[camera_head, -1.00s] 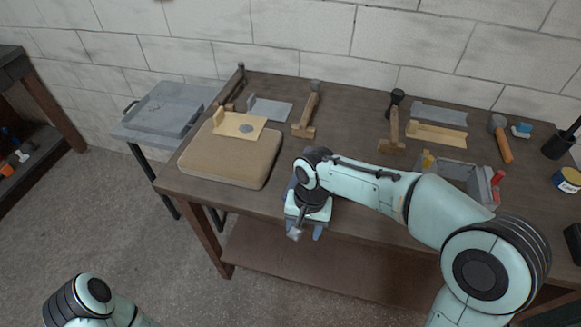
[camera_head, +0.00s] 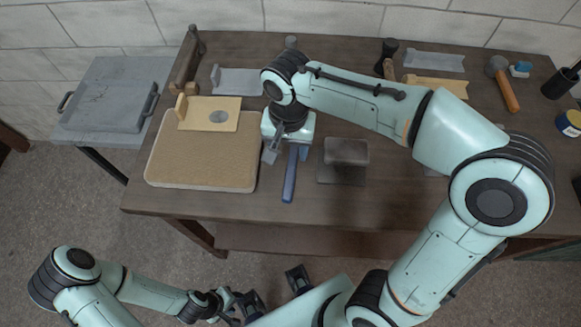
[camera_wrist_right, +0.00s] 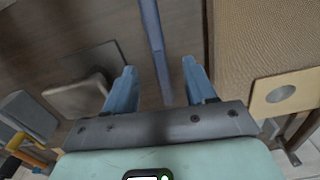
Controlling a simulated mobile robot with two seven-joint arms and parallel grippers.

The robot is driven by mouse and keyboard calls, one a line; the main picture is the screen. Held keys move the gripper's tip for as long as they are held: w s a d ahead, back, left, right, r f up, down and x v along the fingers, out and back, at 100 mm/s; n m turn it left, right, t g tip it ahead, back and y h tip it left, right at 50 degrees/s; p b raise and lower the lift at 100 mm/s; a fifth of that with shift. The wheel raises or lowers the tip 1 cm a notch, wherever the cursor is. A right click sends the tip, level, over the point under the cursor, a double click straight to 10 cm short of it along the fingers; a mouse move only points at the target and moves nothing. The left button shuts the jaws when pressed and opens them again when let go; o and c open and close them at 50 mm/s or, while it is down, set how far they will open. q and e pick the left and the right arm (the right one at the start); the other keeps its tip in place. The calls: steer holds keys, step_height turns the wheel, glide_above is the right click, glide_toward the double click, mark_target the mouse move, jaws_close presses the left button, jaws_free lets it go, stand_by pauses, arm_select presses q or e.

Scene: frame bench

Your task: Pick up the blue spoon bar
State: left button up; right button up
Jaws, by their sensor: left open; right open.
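The blue spoon bar (camera_head: 290,178) is a long, narrow blue bar lying on the brown workbench, its far end hidden under my right gripper. My right gripper (camera_head: 285,152) is open over that end. In the right wrist view the bar (camera_wrist_right: 152,30) runs down the picture between the two blue fingers of the right gripper (camera_wrist_right: 160,86). The fingers are apart from it on both sides; I cannot tell how high they are above it. My left gripper (camera_head: 273,292) is open and empty in front of the bench, low in the view.
A tan padded board (camera_head: 200,165) lies left of the bar, with a wooden piece (camera_head: 212,112) on it. A grey block (camera_head: 346,151) stands to the right. A grey tray (camera_head: 112,105) sits on a side table. A hammer (camera_head: 503,84) lies at the back right.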

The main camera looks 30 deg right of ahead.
mark_target(291, 167)
step_height(291, 167, down, 3)
steer(key=shift+w+r, duration=0.15)
steer(key=f, duration=0.5)
steer(key=shift+d+b, duration=0.25)
steer(key=shift+b, duration=0.15)
steer(key=shift+c, duration=0.3)
steer(key=shift+r, duration=0.1)
jaws_close()
